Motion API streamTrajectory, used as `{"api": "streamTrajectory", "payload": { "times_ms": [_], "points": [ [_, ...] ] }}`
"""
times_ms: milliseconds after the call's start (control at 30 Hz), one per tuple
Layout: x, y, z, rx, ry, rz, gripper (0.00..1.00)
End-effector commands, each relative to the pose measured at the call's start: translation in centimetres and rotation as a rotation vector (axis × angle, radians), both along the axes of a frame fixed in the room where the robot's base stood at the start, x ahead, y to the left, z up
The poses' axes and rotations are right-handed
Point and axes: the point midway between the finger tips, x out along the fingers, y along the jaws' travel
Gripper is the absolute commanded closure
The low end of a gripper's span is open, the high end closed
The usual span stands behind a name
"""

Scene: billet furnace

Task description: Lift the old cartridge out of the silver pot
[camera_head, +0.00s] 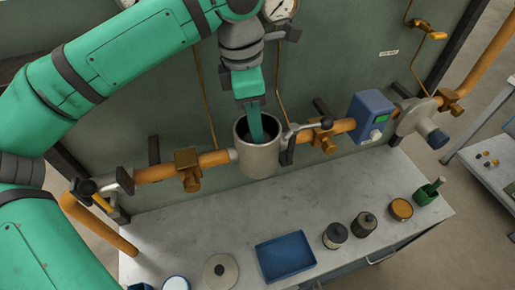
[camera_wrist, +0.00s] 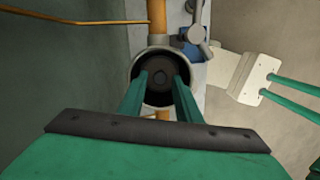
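The silver pot (camera_head: 257,163) stands open at the top in the orange pipe line above the bench; its rim also shows in the wrist view (camera_wrist: 137,92). The old cartridge (camera_wrist: 160,60) is a dark round piece inside the pot with a small raised centre. My gripper (camera_head: 260,139) points down into the pot's mouth. In the wrist view, the two green fingers of my gripper (camera_wrist: 162,77) stand apart over the cartridge, on either side of its centre, with nothing held between them. I cannot tell whether the tips touch it. In the head view the cartridge is mostly hidden.
On the bench are a blue tray (camera_head: 285,257), a round lid (camera_head: 220,271), dark jars (camera_head: 335,236), an orange tin (camera_head: 401,209) and a green pot (camera_head: 427,194). A black lever (camera_head: 288,150) sits close right of the silver pot. A blue meter (camera_head: 372,113) is farther right.

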Motion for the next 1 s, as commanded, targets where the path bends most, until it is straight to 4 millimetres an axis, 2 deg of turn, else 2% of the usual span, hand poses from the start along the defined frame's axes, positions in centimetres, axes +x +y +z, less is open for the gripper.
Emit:
{"api": "streamTrajectory", "payload": {
  "times_ms": [133, 367, 500, 867, 1000],
  "points": [
    [0.0, -0.3, -1.7, -0.001, 0.001, -0.002, 0.69],
    [0.0, -0.3, -1.9, -0.001, -0.001, -0.001, 0.69],
    [0.0, -0.3, -1.9, -0.001, -0.001, -0.001, 1.00],
    [0.0, -0.2, -1.7, -0.001, -0.001, 0.000, 1.00],
    [0.0, -0.2, -1.0, 0.000, -0.002, 0.001, 1.00]
  ]
}}
